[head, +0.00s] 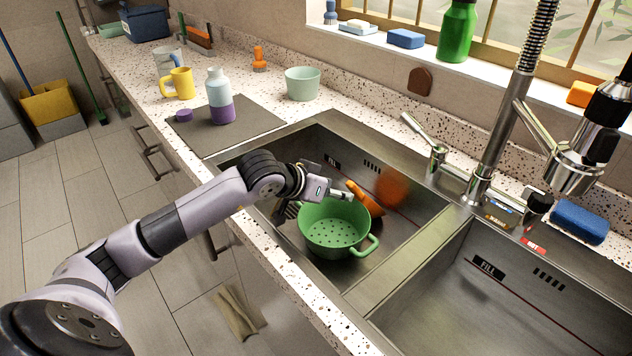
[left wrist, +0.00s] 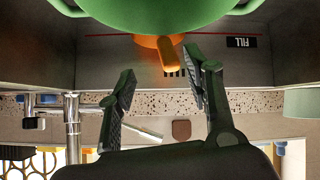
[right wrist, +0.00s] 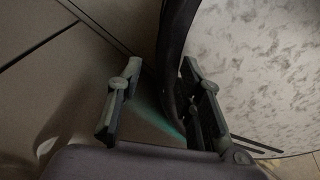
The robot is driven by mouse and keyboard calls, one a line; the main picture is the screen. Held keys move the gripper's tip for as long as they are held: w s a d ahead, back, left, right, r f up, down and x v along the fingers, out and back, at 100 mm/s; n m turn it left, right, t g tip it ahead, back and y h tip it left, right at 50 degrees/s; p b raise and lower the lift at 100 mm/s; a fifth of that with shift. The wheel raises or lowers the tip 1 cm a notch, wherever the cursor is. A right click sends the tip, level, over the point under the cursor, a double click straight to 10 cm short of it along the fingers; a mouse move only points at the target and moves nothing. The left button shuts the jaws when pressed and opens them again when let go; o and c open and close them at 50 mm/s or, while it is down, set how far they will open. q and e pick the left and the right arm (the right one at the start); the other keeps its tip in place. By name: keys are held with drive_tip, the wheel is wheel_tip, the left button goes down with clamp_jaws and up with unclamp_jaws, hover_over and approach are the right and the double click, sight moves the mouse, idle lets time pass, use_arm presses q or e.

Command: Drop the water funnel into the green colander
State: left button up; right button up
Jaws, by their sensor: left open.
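The green colander (head: 325,238) stands upright in the left sink basin; its inside looks empty. The orange water funnel (head: 366,200) lies in the basin just behind the colander, spout tilted up, and is partly hidden by the colander. In the left wrist view the funnel (left wrist: 167,52) shows below the green colander (left wrist: 150,12), beyond my fingertips. My left gripper (head: 318,203) is open over the colander's back rim, close to the funnel, holding nothing. In the right wrist view my right gripper (right wrist: 160,72) is open and empty, away from the sink.
The faucet (head: 490,130) rises behind the basins. The right basin (head: 490,310) is empty. A drying mat (head: 235,135) with a bottle (head: 219,97), mugs and a pale bowl (head: 302,84) are on the counter to the left. A metal divider (head: 415,262) separates the basins.

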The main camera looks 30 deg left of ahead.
use_arm(q)
drive_tip(key=v, duration=0.7)
drive_tip(key=shift+s+r, duration=0.25)
drive_tip(key=shift+s, duration=0.05)
use_arm(e)
drive_tip(key=shift+a+f, duration=0.15)
drive_tip(key=shift+s+a, duration=0.1)
drive_tip(key=shift+a, duration=0.15)
